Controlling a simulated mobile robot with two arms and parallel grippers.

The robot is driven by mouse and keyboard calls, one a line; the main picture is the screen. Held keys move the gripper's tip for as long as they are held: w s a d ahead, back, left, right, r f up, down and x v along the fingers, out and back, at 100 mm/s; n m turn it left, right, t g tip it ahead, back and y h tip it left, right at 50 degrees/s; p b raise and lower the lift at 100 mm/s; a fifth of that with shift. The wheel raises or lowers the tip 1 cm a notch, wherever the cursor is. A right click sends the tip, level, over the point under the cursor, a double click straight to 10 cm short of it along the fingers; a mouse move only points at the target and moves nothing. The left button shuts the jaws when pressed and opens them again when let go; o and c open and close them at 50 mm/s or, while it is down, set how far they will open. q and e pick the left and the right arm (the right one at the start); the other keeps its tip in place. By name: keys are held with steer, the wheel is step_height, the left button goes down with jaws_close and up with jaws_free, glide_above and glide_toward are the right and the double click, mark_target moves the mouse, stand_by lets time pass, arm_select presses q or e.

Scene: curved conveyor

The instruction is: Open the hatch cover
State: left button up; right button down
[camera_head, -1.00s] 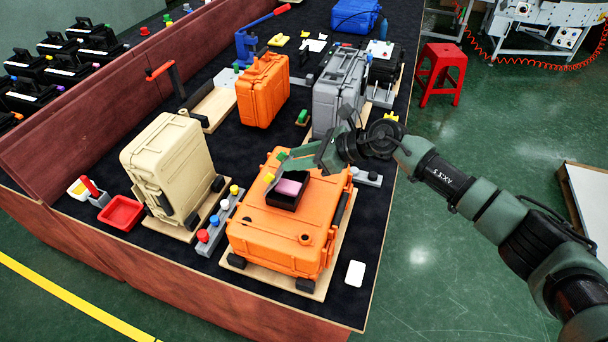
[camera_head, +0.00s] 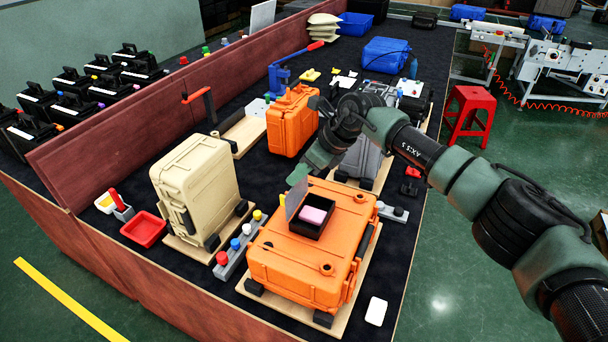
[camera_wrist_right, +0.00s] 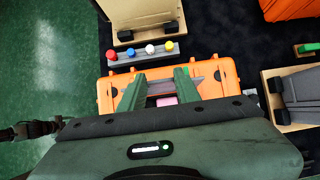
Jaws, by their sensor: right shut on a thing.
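A black hatch box (camera_head: 329,231) with a pink block (camera_head: 313,215) inside sits on top of the orange case (camera_head: 283,273). Its thin grey hatch cover (camera_head: 296,198) stands up, tilted, along the left side of the opening, so the inside shows. My right gripper (camera_head: 298,177) is shut on the top of the cover. In the right wrist view, its two green fingers (camera_wrist_right: 159,88) reach down to the grey cover edge, with the pink block (camera_wrist_right: 166,101) partly visible below. My left gripper is not in view.
A beige case (camera_head: 196,185) stands left, with a button strip (camera_head: 240,243) between it and the orange case. A grey case (camera_head: 362,160) and another orange case (camera_head: 290,122) stand behind. A red tray (camera_head: 143,229) lies at left.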

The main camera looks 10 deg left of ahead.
steer(key=shift+a+r, duration=0.25)
steer(key=shift+r, duration=0.05)
steer(key=c, duration=1.2)
jaws_free()
steer(key=shift+o, duration=1)
steer(key=shift+a+f, duration=0.1)
steer(key=shift+f, duration=0.1)
steer(key=b+v, duration=0.2)
steer(key=v, duration=0.5)
steer(key=shift+d+r, duration=0.25)
steer(key=shift+r, duration=0.1)
